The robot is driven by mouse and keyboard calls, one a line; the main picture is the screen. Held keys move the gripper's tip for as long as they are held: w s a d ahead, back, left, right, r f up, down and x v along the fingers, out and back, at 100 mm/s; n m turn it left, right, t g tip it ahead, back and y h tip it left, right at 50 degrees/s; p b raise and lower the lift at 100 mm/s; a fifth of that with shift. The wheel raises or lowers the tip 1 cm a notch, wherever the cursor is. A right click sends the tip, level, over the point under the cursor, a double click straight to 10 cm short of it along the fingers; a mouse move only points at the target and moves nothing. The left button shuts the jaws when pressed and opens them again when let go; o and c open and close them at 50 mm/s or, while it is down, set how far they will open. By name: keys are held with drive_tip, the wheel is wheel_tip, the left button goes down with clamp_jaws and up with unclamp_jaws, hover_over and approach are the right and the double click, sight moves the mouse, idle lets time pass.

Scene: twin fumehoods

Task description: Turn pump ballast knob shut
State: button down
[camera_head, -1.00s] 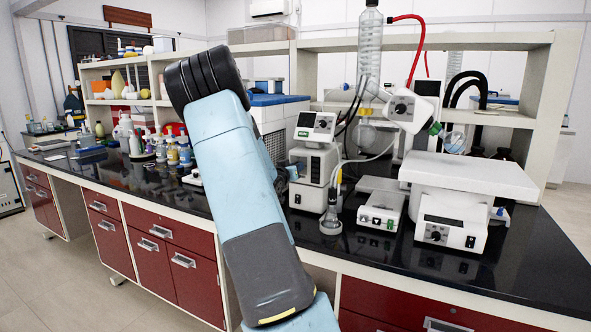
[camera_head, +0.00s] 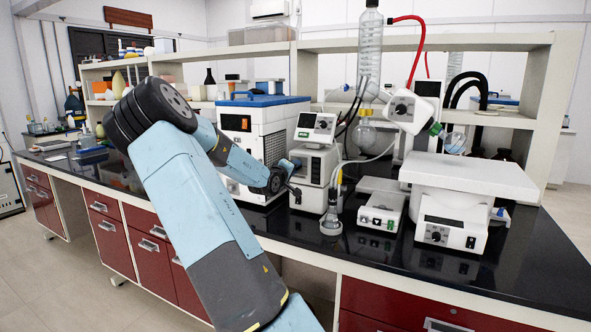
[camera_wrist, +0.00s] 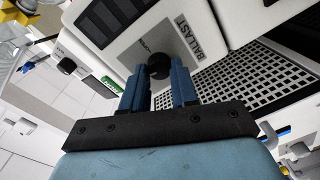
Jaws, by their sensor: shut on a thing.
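The pump (camera_head: 318,165) is a white unit with a display box on top, standing on the black bench in the head view. In the wrist view its white face (camera_wrist: 178,28) carries the word BALLAST beside the small black ballast knob (camera_wrist: 160,68). My gripper (camera_wrist: 159,79) has its two blue fingers on either side of this knob and is shut on it. The fingers and the black palm hide part of the knob, and its turn angle cannot be told. In the head view my gripper (camera_head: 292,175) is at the pump's left side, small and partly hidden by my wrist.
A white box with a blue top (camera_head: 262,140) stands close behind my forearm. A white hotplate unit (camera_head: 465,190) is further right.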

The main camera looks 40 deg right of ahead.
drive_tip(key=shift+w+a+f+n, duration=0.1)
drive_tip(key=shift+w+a+n, duration=0.05)
drive_tip(key=shift+n, duration=0.5)
drive_tip(key=shift+w+a+f+n, duration=0.1)
drive_tip(key=shift+w+a+n, duration=0.05)
drive_tip(key=shift+n, duration=0.5)
drive_tip(key=c, duration=1.1)
unclamp_jaws()
drive_tip(key=shift+f, duration=0.1)
drive_tip(key=shift+o, duration=1.2)
drive_tip(key=shift+s+d, duration=0.15)
drive_tip(key=v, duration=1.3)
drive_tip(key=shift+a, duration=0.45)
